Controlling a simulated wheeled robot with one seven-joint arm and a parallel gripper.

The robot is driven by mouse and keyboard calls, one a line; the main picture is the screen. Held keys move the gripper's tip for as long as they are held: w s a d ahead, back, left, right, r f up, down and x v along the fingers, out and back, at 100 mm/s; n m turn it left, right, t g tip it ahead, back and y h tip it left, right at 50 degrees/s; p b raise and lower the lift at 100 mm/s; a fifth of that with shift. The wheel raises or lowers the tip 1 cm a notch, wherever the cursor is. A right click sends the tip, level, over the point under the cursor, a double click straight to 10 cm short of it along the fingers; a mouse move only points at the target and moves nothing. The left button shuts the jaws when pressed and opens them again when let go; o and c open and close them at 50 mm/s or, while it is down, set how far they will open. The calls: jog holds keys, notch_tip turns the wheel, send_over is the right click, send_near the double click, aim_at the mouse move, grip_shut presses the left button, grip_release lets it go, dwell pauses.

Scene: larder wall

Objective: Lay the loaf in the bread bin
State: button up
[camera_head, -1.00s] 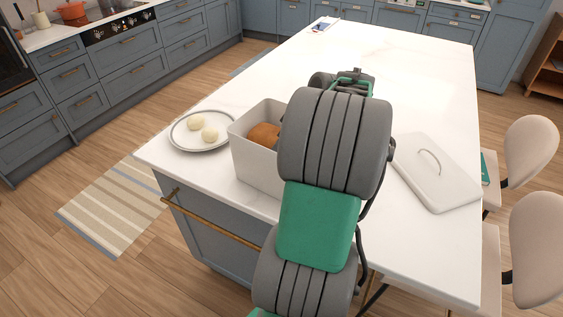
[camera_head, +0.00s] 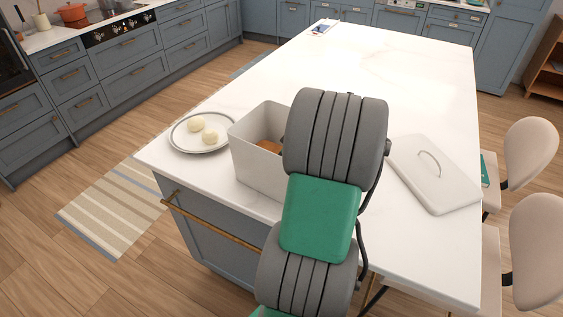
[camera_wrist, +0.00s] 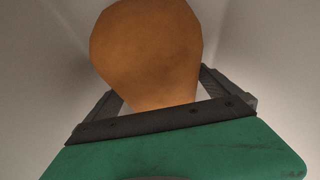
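The bread bin (camera_head: 252,168) is an open, pale rectangular box near the front left corner of the white island. The brown loaf (camera_head: 268,146) shows low inside it in the head view, partly hidden by the bin wall and my arm. In the wrist view the loaf (camera_wrist: 148,48) fills the upper middle, between the two fingers of my gripper (camera_wrist: 160,85). The fingertips meet the loaf's edges on both sides, and pale bin walls surround it. My gripper is hidden behind my arm in the head view. Whether the loaf touches the bin floor is hidden.
A white lid (camera_head: 435,180) with a handle lies to the right. Chairs (camera_head: 530,150) stand along the right side.

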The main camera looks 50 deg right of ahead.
jog(key=shift+r, duration=0.25)
jog(key=v, duration=1.1)
jog(key=shift+s+d+r, duration=0.1)
jog(key=shift+s+r, duration=0.15)
jog(key=shift+r, duration=0.05)
